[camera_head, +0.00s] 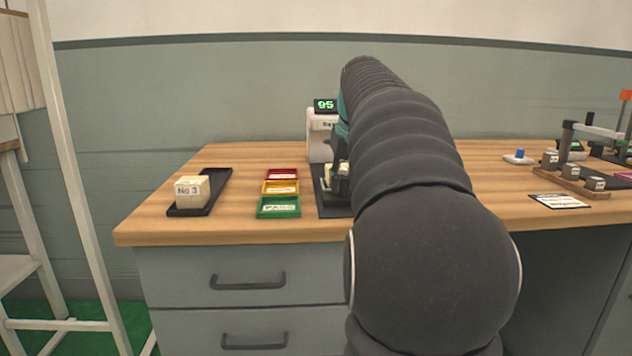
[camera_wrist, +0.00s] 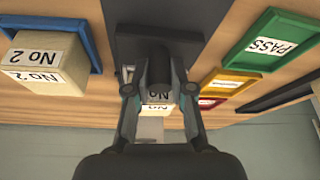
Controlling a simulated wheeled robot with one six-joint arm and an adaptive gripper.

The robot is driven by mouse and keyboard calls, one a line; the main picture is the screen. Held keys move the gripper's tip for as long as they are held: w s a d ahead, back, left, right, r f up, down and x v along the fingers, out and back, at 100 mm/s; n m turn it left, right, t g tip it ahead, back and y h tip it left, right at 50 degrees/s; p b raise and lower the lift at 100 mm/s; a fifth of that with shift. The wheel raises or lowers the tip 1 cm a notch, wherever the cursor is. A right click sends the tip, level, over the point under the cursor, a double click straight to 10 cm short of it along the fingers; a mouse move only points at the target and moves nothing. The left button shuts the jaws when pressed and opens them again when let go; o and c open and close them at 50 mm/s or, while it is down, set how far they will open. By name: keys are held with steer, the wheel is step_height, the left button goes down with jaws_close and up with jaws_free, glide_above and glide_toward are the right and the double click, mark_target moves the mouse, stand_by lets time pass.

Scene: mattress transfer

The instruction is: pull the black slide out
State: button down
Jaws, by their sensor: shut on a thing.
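The black slide (camera_head: 324,200) lies on the wooden table in front of a white tester with a green "95" display (camera_head: 325,105). In the wrist view its dark plate (camera_wrist: 127,45) runs across the top middle. My gripper (camera_wrist: 159,75) is shut on the slide's dark upright handle (camera_wrist: 158,58). A cream block with a "No" label (camera_wrist: 158,108) shows between my fingers, partly hidden by them. In the head view my gripper (camera_head: 341,181) is at the slide, and my arm hides the slide's right side.
Red, yellow and green trays (camera_head: 278,208) stand left of the slide. A cream "No 3" block (camera_head: 192,191) sits on a black tray (camera_head: 221,186) further left. In the wrist view a "No 2" block (camera_wrist: 48,65) sits in a blue tray (camera_wrist: 84,42).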

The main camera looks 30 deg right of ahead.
steer(key=shift+s+a, duration=0.2)
steer(key=shift+s, duration=0.25)
steer(key=c, duration=1)
jaws_free()
steer(key=shift+s, duration=0.1)
steer(key=v, duration=1.2)
